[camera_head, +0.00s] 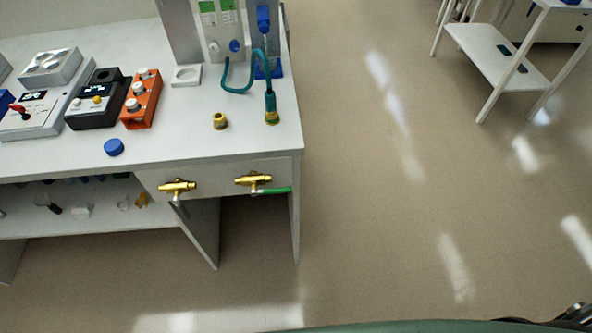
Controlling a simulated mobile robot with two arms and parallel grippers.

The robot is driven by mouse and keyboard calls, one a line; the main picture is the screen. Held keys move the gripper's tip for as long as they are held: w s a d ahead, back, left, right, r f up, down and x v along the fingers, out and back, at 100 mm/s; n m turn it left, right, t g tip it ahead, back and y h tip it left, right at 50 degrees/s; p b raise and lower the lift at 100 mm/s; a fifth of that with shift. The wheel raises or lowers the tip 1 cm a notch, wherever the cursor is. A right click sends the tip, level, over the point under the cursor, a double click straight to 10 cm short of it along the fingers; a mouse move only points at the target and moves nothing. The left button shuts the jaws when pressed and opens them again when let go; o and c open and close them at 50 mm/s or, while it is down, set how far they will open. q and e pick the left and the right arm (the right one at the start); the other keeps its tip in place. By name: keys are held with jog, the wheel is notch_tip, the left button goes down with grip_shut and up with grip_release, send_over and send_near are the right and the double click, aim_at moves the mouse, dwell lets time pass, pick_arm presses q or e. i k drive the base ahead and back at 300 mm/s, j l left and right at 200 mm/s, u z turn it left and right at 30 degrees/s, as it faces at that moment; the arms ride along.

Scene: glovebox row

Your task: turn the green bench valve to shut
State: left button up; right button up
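The green bench valve (254,180) is a brass fitting on the front face of the white bench, near its right corner. Its green lever (275,191) lies about level and points right, roughly in line with the brass body. Neither of my grippers shows in the head view. Nothing is touching the green lever.
A second brass valve (178,187) sits to the left, its grey lever pointing down. A blue cap (114,147), a brass fitting (220,121) and a teal hose (240,90) are on the bench (180,140). The floor (400,220) to the right is clear.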

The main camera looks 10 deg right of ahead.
aim_at(282, 190)
jog(key=u, duration=0.55)
jog(key=l+u, duration=0.25)
jog(key=u, duration=0.15)
jog(key=i+l+u, duration=0.1)
jog(key=l+u, duration=0.15)
jog(key=u, duration=0.15)
jog(key=l+u, duration=0.25)
jog(key=u, duration=0.15)
jog(key=l+u, duration=0.25)
jog(key=u, duration=0.15)
